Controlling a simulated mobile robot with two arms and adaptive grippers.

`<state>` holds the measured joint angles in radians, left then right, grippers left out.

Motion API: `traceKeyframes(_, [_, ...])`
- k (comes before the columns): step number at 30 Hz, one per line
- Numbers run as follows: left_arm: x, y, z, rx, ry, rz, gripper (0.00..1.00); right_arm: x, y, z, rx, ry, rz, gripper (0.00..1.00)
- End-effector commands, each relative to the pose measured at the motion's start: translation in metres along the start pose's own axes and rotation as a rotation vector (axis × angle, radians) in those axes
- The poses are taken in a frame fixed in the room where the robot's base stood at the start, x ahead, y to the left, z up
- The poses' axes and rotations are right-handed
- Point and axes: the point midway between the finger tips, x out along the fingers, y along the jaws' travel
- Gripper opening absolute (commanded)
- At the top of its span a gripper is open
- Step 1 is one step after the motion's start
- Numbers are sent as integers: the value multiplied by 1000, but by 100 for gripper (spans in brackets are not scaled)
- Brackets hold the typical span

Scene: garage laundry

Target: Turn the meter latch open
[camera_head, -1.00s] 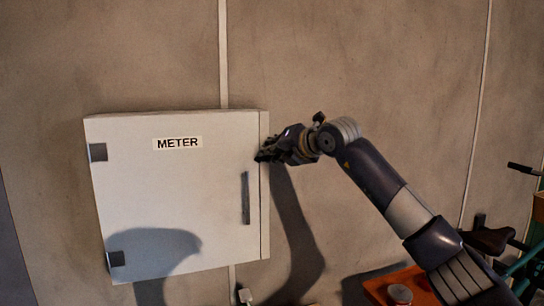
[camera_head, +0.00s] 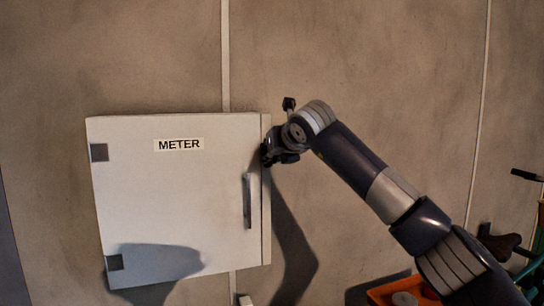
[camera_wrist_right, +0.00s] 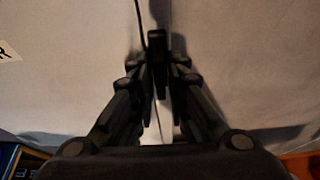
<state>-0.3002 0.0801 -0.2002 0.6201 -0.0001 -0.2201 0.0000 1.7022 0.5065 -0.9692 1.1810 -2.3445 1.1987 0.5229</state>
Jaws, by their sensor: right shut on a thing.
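The white meter cabinet (camera_head: 180,225) hangs on the wall, its door shut, with a METER label (camera_head: 179,145) near the top. A grey vertical bar handle (camera_head: 247,202) sits near the door's right edge. My right gripper (camera_head: 267,153) is at the cabinet's right edge, above and right of that handle. In the right wrist view my right gripper (camera_wrist_right: 158,72) is closed around the small dark meter latch (camera_wrist_right: 157,43), which stands upright between the fingertips. In the head view the gripper hides the latch. My left gripper is not in view.
Two hinges (camera_head: 99,152) are on the cabinet's left side. A thin conduit (camera_head: 225,55) runs up the wall above it. An orange container (camera_head: 388,290) and dark and green gear (camera_head: 508,245) are at lower right. The wall right of the cabinet is bare.

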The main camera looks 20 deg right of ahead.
Motion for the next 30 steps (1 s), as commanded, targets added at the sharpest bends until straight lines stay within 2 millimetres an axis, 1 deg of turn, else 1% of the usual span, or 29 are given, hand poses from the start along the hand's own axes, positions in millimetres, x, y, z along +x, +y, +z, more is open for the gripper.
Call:
traceKeyframes(1, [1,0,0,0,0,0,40,2,0,-4,-9,9,-4,0])
traceKeyframes(16, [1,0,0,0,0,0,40,2,0,-4,-23,10,-10,0])
traceKeyframes(17, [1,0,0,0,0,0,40,2,0,-4,-23,10,-10,19])
traceKeyframes(18, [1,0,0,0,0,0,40,2,1,-4,-23,10,-9,28])
traceKeyframes(30, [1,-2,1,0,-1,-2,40,-2,0,-1,-21,2,-9,28])
